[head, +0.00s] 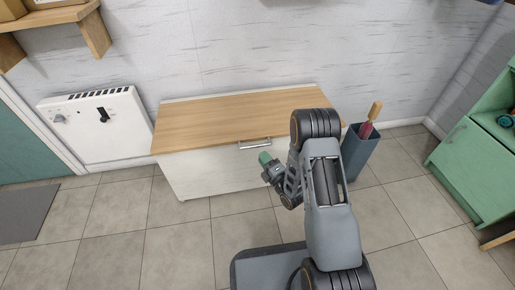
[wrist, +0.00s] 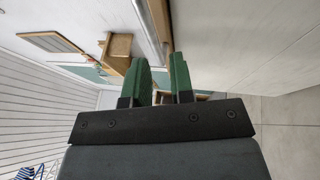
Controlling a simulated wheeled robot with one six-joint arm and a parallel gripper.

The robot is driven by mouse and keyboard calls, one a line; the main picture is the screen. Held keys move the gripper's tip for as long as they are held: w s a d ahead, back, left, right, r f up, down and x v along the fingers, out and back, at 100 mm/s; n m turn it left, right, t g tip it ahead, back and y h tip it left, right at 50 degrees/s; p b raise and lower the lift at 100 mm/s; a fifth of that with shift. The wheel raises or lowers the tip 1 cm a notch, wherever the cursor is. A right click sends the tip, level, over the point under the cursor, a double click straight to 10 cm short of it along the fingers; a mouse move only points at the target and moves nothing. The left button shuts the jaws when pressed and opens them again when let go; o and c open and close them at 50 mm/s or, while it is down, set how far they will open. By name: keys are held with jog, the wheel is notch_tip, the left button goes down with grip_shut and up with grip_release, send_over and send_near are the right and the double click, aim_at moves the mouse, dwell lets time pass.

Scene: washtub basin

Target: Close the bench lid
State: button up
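The bench (head: 205,172) is a white box against the back wall with a light wooden lid (head: 215,118). The lid looks flat on top of the box, and I see no clear gap under its front edge. A metal bar handle (head: 255,144) sits at the lid's front edge. My gripper (head: 266,160) is in front of the bench, just below and right of the handle; contact cannot be told. In the wrist view my gripper (wrist: 162,72) shows two green fingers apart with nothing between them. My arm hides the bench's right front.
A blue bin (head: 358,150) with a brush stands right of the bench. A white wall heater (head: 97,122) is at left, with a wooden shelf (head: 50,18) above. A green cabinet (head: 475,155) is at far right.

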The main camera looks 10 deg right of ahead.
jog(key=p+v, duration=0.1)
jog(key=v, duration=0.7)
jog(key=shift+w, duration=0.15)
jog(key=w+d+r+m+g+h+p, duration=0.1)
jog(key=w+r+m+g+h+p, duration=0.15)
jog(key=r+p, duration=0.6)
jog(key=w+d+r+m+g+h+p, duration=0.15)
jog(key=r+m+p, duration=0.3)
jog(key=r, duration=0.75)
jog(key=w+d+r+m+g+h+p, duration=0.1)
jog(key=w+r+m+g+h+p, duration=0.15)
jog(key=r+p, duration=0.7)
jog(key=s+r+m+g+p, duration=0.2)
jog(key=s+r+m+p, duration=0.2)
jog(key=s+r, duration=0.3)
jog(key=s+r+m+g+h+p, duration=0.1)
jog(key=s+r+m+g+p, duration=0.2)
jog(key=r, duration=1.1)
jog(key=s+a+r+m+g+h+p, duration=0.1)
jog(key=s+r+m+g+p, duration=0.2)
jog(key=s+r+m+p, duration=0.4)
jog(key=s+r+p, duration=0.3)
jog(key=r, duration=0.1)
jog(key=shift+s, duration=0.4)
jog(key=shift+a+m, duration=0.1)
jog(key=shift+m, duration=0.15)
